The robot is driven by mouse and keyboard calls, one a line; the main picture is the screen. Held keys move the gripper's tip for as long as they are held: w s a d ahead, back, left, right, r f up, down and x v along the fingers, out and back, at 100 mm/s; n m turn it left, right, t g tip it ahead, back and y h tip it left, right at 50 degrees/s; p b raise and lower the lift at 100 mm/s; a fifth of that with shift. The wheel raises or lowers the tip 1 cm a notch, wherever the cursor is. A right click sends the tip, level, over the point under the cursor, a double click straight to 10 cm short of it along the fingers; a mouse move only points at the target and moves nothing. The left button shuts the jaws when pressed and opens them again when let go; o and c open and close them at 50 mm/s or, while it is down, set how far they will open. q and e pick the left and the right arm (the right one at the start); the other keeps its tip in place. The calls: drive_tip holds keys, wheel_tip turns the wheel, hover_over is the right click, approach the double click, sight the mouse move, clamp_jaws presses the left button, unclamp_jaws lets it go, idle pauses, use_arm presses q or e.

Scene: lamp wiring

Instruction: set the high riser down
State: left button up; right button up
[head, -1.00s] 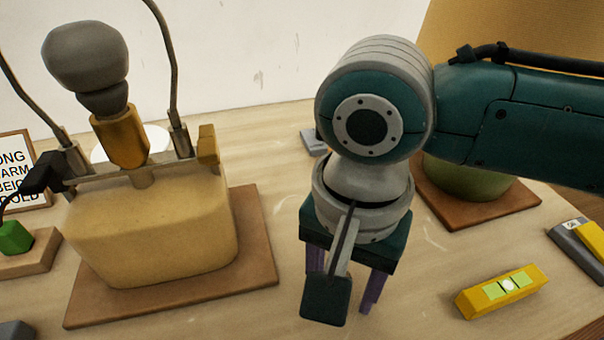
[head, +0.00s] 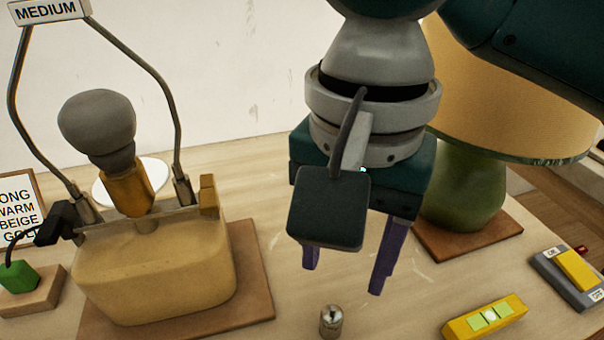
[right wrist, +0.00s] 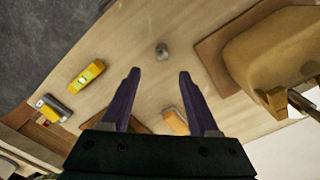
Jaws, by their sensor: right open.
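A small grey metal cylinder (head: 331,321), which looks like the high riser, stands upright on the wooden table near the bottom edge of the head view. It also shows in the right wrist view (right wrist: 162,52), beyond the fingertips. My right gripper (head: 343,277) is open, with its purple fingers pointing down above the table, clear of the cylinder. In the right wrist view the gripper (right wrist: 158,75) has nothing between its fingers. My left gripper is not in view.
A beige lamp base (head: 150,275) with a dark bulb and a "MEDIUM" harp stands left on a brown board (head: 255,270). At right are a green lamp (head: 465,195), a yellow level (head: 485,318) and a yellow switch (head: 575,270). Table around the cylinder is clear.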

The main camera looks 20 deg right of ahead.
drive_tip(key=s+a+f+n+t+y, duration=0.2)
drive_tip(key=s+a+f+n+y, duration=0.15)
drive_tip(key=s+n, duration=0.25)
drive_tip(key=s+d+n+t+h, duration=0.1)
drive_tip(key=s+d+n+h, duration=0.2)
drive_tip(key=d, duration=0.9)
drive_tip(key=s+n, duration=0.1)
drive_tip(key=s, duration=0.2)
drive_tip(key=shift+s+d+f+t, duration=0.15)
drive_tip(key=shift+d+f+t, duration=0.05)
drive_tip(key=shift+f+t, duration=0.15)
